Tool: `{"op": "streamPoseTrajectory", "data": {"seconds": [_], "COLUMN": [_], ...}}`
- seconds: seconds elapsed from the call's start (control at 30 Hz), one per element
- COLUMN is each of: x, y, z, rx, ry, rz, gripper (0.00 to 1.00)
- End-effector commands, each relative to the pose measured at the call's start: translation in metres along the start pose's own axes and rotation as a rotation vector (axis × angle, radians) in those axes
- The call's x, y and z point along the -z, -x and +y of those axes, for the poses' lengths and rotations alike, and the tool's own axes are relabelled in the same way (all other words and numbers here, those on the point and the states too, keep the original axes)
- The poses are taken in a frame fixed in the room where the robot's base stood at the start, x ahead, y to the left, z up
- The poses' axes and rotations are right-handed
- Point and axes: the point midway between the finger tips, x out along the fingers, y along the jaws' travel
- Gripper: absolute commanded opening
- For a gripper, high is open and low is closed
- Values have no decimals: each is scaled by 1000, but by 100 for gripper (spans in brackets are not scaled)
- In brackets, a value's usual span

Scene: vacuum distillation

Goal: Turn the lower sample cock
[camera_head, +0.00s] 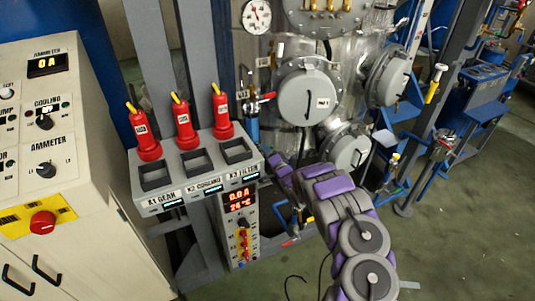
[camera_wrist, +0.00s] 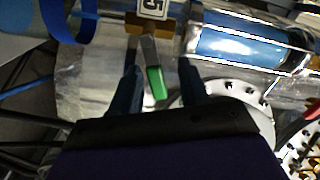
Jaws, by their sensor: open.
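In the wrist view a metal cock lever with a green tip (camera_wrist: 156,82) hangs below a brass-coloured fitting (camera_wrist: 135,28). My gripper (camera_wrist: 159,70) is open, with one dark finger on each side of this lever. The lever lies in the gap between the fingers, and I see space on both sides of it. A white tag (camera_wrist: 151,8) with a dark character sits above the lever, partly cut off. In the head view my gripper (camera_head: 279,168) is beside the lower part of the metal vessel (camera_head: 295,138). The green-tipped lever cannot be made out there.
A blue-filled cylinder (camera_wrist: 240,45) lies close to the right finger in the wrist view, with a round bolted flange (camera_wrist: 225,98) below it.

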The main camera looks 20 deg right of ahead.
Motion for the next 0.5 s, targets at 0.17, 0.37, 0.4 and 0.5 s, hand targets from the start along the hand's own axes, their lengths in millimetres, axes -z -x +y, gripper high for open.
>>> {"op": "streamPoseTrajectory", "data": {"seconds": [0.17,0.37,0.4,0.5], "x": [6,3,2,-1], "y": [-3,-3,-3,-3], "z": [2,1,0,-1], "rx": [3,2,2,0], "ry": [-6,-3,-2,3], "rz": [4,3,3,2], "gripper": [45,44,40,30]}}
